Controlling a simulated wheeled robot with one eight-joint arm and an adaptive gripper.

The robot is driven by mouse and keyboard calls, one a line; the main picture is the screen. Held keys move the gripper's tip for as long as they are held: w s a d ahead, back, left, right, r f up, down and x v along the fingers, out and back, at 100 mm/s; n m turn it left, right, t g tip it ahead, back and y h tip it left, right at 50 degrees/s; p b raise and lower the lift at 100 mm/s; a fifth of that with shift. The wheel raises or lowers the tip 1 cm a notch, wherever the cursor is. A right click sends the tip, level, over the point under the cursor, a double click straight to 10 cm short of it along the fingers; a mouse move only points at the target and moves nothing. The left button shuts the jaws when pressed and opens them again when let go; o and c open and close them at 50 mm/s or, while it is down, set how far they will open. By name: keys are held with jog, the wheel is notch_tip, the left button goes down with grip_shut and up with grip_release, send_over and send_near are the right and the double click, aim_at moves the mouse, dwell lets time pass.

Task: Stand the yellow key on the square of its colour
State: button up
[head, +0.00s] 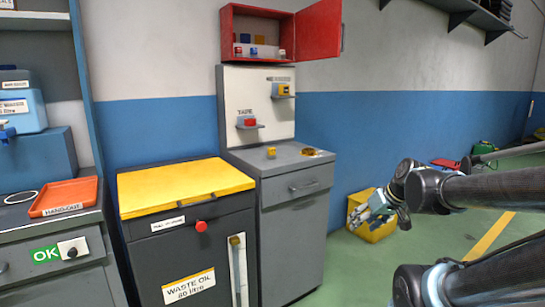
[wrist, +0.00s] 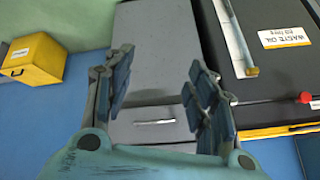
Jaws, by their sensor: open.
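A small yellow block (head: 271,152), which may be the yellow key, stands on the grey cabinet top (head: 240,158); its shape is too small to tell. Small coloured squares show on the back wall of the open red wall cabinet (head: 227,30), including a blue one (head: 259,40) and a yellowish one (head: 245,38). I cannot tell for sure which square matches. My gripper (head: 380,206) is at the right, apart from the cabinet and in front of the yellow bin. In the wrist view my gripper (wrist: 160,68) is open, with nothing between its fingers.
The black waste oil bin (head: 185,245) with a yellow lid (head: 185,185) stands left of the grey cabinet. Small shelves hold a red item (head: 250,121) and a yellow item (head: 285,89). A yellow bin (wrist: 33,60) sits on the green floor. The red door (head: 318,30) hangs open.

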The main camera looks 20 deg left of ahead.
jog(key=w+a+r+n+t+y, duration=0.2)
jog(key=w+a+r+n+y, duration=0.15)
jog(key=w+a+r, duration=0.45)
jog(key=w+a+r+n+t+y, duration=0.2)
jog(key=w+a+r+y, duration=0.25)
jog(key=a, duration=0.65)
jog(key=t, duration=0.3)
send_near(274, 149)
jog(key=shift+m+y, duration=0.3)
jog(key=shift+m, duration=0.15)
jog(key=x, duration=0.5)
jog(key=shift+a+r, duration=0.1)
jog(key=shift+a, duration=0.35)
jog(key=shift+x, duration=2.6)
jog(key=shift+w+d, duration=0.15)
jog(key=shift+d, duration=0.05)
jog(key=c, duration=1.2)
